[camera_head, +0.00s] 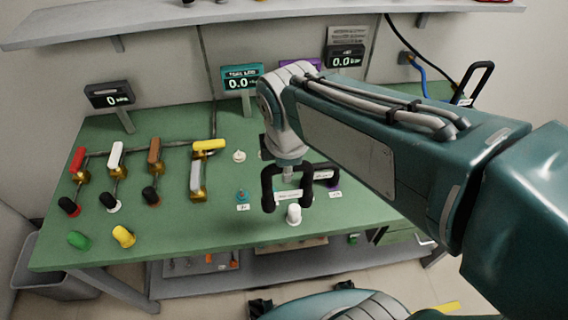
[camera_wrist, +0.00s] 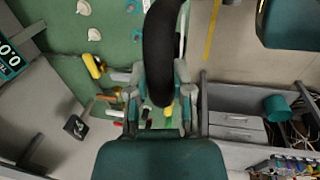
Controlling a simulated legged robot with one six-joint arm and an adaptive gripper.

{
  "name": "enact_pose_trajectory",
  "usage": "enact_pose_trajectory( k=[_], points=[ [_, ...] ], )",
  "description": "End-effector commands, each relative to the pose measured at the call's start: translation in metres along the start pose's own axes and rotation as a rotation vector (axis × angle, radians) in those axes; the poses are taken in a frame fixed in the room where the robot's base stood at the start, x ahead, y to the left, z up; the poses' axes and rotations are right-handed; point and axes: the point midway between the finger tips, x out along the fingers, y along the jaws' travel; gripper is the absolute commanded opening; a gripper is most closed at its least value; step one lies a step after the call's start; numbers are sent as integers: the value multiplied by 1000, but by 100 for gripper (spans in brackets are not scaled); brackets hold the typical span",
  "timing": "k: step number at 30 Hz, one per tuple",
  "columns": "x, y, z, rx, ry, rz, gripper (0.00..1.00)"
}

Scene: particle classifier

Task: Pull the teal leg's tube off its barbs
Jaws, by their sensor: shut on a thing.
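My gripper (camera_wrist: 163,103) is shut on a thick black tube (camera_wrist: 164,45), which arches away from between the fingers in the wrist view. In the head view the tube (camera_head: 268,188) hangs as a black loop with a white label below my wrist, right of the teal barb. The teal barb (camera_head: 241,193) stands bare on the green bench, with a small tag in front. A white barb (camera_head: 239,156) behind it is also bare. The held tube looks apart from both. My fingers are hard to make out in the head view.
A white knob (camera_head: 293,213) stands in front. Several coloured valve handles (camera_head: 116,154) fill the bench's left. A teal display (camera_head: 242,78) stands behind. The bench's front left strip is partly clear.

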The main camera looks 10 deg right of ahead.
Motion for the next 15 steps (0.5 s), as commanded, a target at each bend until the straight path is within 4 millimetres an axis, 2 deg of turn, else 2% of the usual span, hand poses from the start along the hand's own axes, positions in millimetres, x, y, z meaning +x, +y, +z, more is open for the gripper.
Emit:
enact_pose_trajectory(
  k=[15],
  points=[
    [-22, 5, 0, 0, 1, 3, 0]
  ],
)
